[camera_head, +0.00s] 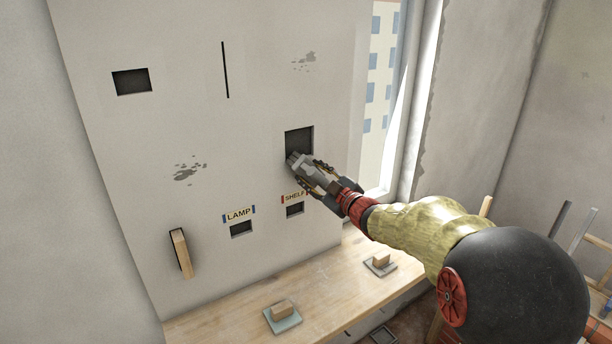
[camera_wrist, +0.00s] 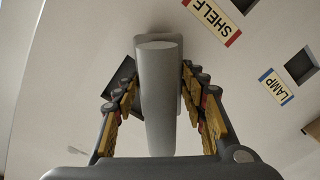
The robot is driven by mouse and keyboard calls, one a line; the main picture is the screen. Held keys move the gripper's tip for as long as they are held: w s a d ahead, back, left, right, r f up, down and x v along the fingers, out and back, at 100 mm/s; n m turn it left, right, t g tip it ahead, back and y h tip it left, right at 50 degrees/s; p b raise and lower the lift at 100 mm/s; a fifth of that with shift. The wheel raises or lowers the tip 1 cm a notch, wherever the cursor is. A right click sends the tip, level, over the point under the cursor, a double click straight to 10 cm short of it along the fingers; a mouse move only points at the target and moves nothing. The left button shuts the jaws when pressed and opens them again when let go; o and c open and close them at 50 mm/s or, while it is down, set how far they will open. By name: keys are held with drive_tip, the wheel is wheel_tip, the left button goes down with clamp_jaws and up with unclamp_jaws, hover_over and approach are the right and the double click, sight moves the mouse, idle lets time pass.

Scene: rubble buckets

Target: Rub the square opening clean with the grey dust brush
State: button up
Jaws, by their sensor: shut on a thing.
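The grey dust brush (camera_head: 297,160) is held between the fingers of my gripper (camera_head: 314,176). In the wrist view the brush (camera_wrist: 158,105) shows as a grey handle, with a wider grey part behind it near the wall. My gripper (camera_wrist: 160,88) is shut on it, fingers on both sides. The dark square opening (camera_head: 299,139) is in the pale wall, right of centre. The brush is at its lower left edge and hides that corner; I cannot tell whether it touches. In the wrist view part of the opening (camera_wrist: 122,78) shows behind the left finger.
Small openings labelled SHELF (camera_head: 294,210) and LAMP (camera_head: 241,229) are below. Another opening (camera_head: 131,81), a thin slot (camera_head: 225,70) and a wooden piece (camera_head: 181,254) are on the left. A wooden bench (camera_head: 225,318) below bears two blocks on plates. A window is at right.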

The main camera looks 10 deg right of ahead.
drive_tip(key=shift+w+d+p, duration=0.7)
drive_tip(key=shift+w+d, duration=0.1)
drive_tip(key=shift+d, duration=1.65)
drive_tip(key=s+a+b, duration=0.3)
drive_tip(key=a+b, duration=0.3)
drive_tip(key=a, duration=0.3)
drive_tip(key=shift+a, duration=0.3)
idle(1.4)
drive_tip(key=shift+s, duration=0.1)
drive_tip(key=v, duration=0.9)
idle(0.6)
